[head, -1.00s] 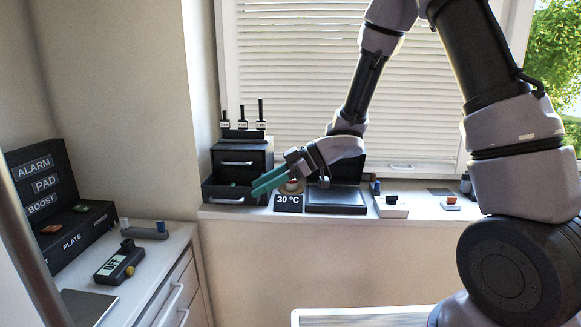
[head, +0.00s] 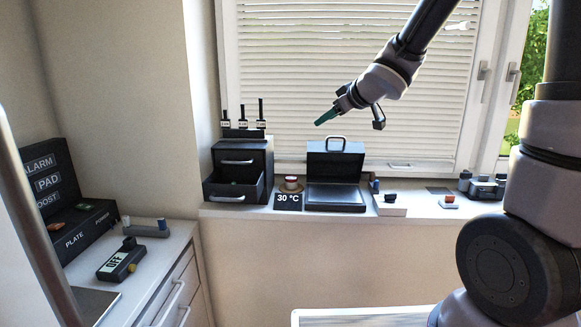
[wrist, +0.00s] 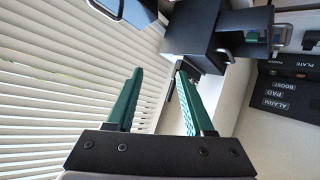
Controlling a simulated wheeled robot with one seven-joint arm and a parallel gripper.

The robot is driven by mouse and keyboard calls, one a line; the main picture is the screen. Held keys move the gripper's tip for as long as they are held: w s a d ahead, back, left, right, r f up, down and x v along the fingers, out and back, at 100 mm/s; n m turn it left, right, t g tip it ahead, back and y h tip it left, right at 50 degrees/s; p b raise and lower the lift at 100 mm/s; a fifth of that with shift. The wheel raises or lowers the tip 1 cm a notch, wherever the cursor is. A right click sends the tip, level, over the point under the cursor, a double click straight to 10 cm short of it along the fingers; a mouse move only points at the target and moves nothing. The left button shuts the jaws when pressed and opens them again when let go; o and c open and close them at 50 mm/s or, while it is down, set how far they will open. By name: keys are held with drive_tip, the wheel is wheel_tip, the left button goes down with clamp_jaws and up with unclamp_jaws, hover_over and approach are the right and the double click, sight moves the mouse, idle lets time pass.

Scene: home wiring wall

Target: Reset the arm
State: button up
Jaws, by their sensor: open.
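My gripper (head: 327,116) has green fingers and hangs in the air in front of the window blinds, above the sill and clear of everything on it. In the wrist view its two green fingers (wrist: 160,100) stand apart with nothing between them. My arm reaches in from the upper right in the head view.
On the sill stand a dark drawer cabinet (head: 242,158) with its lower drawer pulled out, a "30 °C" display (head: 288,201), an open black case (head: 335,198) and a white switch block (head: 390,207). A counter at left holds an "OFF" device (head: 120,262) and a labelled panel (head: 75,229).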

drive_tip(key=s+d+r+m+h, duration=0.3)
drive_tip(key=s+d+m, duration=0.1)
drive_tip(key=d, duration=0.3)
drive_tip(key=s+d+r+m+h, duration=0.2)
drive_tip(key=s+d+r+m, duration=0.15)
drive_tip(key=d, duration=0.35)
drive_tip(key=s+m+g+y, duration=0.1)
drive_tip(key=s+m+g, duration=0.2)
drive_tip(key=s, duration=1.4)
drive_tip(key=m, duration=0.3)
drive_tip(key=shift+s+d, duration=0.15)
drive_tip(key=shift+s, duration=0.1)
drive_tip(key=shift+f, duration=0.1)
